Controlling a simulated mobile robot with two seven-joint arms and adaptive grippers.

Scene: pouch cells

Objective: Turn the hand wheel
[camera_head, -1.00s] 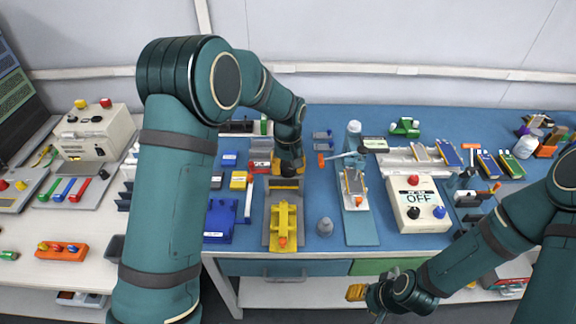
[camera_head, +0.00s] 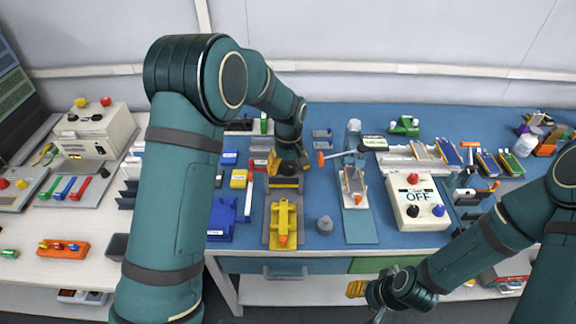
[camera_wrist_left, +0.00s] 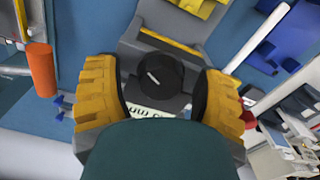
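The hand wheel shows in the left wrist view as a round black knob (camera_wrist_left: 155,73) with a white mark on its face. It sits on a grey fixture (camera_wrist_left: 130,50) with a yellow stripe. My left gripper (camera_wrist_left: 160,100) has its two yellow-padded fingers apart, one on each side of the knob, with a small gap showing at each side. In the head view my left gripper (camera_head: 287,164) points down over the back end of this fixture and hides most of the wheel. My right gripper (camera_head: 362,298) hangs low in front of the table; its finger gap is unclear.
A yellow clamp (camera_head: 284,222) lies in front of the wheel. Blue trays (camera_head: 221,216) and small boxes are close on the left.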

